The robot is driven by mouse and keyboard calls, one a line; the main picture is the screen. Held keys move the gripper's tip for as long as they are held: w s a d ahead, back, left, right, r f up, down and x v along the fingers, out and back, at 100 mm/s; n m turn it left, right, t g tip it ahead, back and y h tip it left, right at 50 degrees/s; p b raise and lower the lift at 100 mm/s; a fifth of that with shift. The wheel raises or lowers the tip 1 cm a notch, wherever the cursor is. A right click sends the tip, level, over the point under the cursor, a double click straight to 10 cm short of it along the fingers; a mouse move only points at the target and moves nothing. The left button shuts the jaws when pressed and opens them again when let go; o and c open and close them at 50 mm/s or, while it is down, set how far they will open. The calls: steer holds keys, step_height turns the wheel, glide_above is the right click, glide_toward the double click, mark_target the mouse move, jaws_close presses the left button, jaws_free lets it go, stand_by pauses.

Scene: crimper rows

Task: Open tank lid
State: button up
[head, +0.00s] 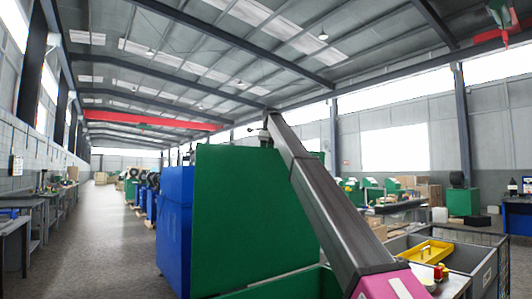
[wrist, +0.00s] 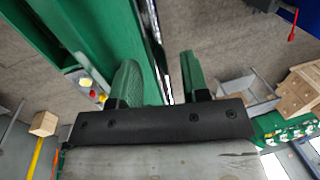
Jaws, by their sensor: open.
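I cannot pick out the tank lid for certain in either view. A large green machine body (head: 250,220) with a blue side (head: 175,220) stands in the middle of the head view. Green panels with a long straight edge (wrist: 90,25) run down the left of the wrist view. My gripper (wrist: 158,60) is open, its two green-padded fingers spread apart. The green edge passes behind the fingers, and I see nothing held between them. I cannot tell whether a finger touches it. The gripper is not clear in the head view.
A grey bin holding a yellow tray (head: 428,250) stands at the lower right, beside a wire-mesh fence. Workbenches (head: 45,205) line the left wall. An open aisle (head: 110,225) runs beside them. Wooden boxes (wrist: 298,90) show at the right of the wrist view.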

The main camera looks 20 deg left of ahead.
step_height(320, 180, up, 10)
steer(key=s+d, duration=0.1)
steer(key=shift+d+f, duration=0.25)
